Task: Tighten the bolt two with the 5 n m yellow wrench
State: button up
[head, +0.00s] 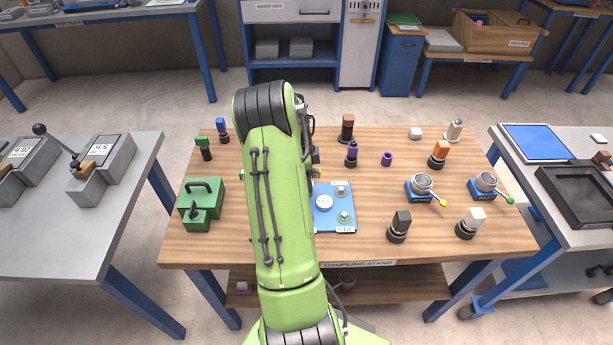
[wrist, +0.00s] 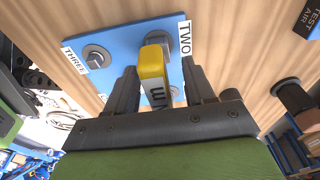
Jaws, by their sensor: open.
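The yellow wrench (wrist: 153,62) stands between the fingers of my gripper (wrist: 160,70) in the wrist view. Its darker lower part carries a partly visible label ending in "m"; the number is hidden. My fingers are apart on either side of it, open. The blue plate (wrist: 100,75) lies beyond, with a bolt by the TWO label (wrist: 187,43) partly hidden behind the wrench. I cannot tell whether the wrench touches that bolt. Another bolt (wrist: 96,56) sits by the THREE label. The plate also shows in the head view (head: 328,223), where my arm hides my gripper and part of the plate.
On the wooden table (head: 270,250), a green box (head: 201,203) stands left. Several dark-based tools with coloured tops surround the plate, including an orange one (head: 439,153) and a black one (head: 400,224). Two blue-based round devices (head: 421,187) (head: 486,185) stand right.

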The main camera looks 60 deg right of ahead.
notch_tip(320, 180, up, 16)
jog(key=w+a+p, duration=0.1)
jog(key=w+p, duration=0.1)
jog(key=p, duration=0.1)
jog(key=shift+f, duration=0.25)
jog(key=shift+a, duration=0.1)
jog(key=shift+c, duration=0.4)
